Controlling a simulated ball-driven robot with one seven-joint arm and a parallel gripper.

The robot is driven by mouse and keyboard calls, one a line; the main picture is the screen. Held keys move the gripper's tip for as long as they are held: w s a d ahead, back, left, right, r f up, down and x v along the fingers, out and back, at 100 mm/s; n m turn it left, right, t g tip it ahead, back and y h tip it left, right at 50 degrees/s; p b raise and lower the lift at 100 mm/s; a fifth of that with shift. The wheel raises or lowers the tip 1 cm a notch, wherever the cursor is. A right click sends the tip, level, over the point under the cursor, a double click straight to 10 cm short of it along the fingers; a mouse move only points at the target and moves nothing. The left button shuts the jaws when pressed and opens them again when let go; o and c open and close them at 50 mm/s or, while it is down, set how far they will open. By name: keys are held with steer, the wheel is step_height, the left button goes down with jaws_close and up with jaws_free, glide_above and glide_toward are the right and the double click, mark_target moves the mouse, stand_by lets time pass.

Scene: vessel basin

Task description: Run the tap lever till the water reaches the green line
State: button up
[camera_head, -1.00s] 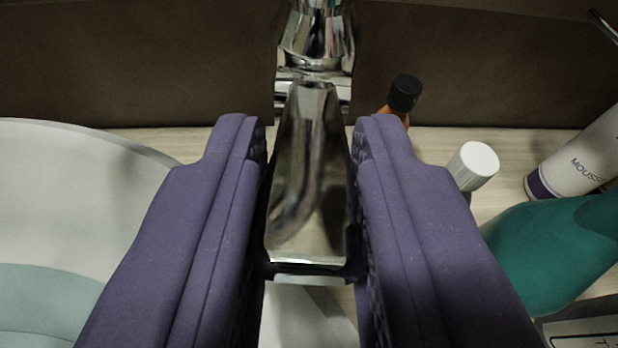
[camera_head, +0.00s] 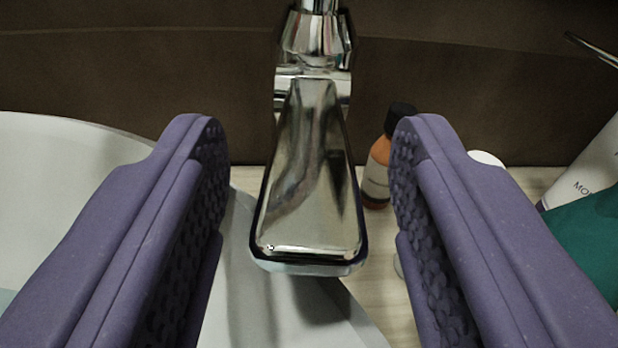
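The chrome tap lever (camera_head: 310,180) is a flat, widening handle in the middle of the camera_head view, joined to the chrome tap body (camera_head: 316,40) above it. My gripper (camera_head: 310,140) is open, with one purple finger on each side of the lever. A clear gap shows between the lever and each finger. The white basin (camera_head: 60,190) is at the left, partly hidden by the left finger. A sliver of pale water (camera_head: 6,298) shows at the left edge. No green line is in view.
A small orange bottle with a black cap (camera_head: 377,170) stands just right of the lever, partly behind the right finger. A white cap (camera_head: 486,159), a teal bottle (camera_head: 585,240) and a white tube (camera_head: 598,165) are farther right. A dark wall (camera_head: 150,70) runs behind.

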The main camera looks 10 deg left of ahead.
steer(key=p+v, duration=0.2)
steer(key=v, duration=0.4)
steer(key=shift+s+r, duration=0.15)
steer(key=shift+s, duration=0.1)
steer(key=shift+s+d, duration=0.15)
steer(key=shift+s, duration=0.35)
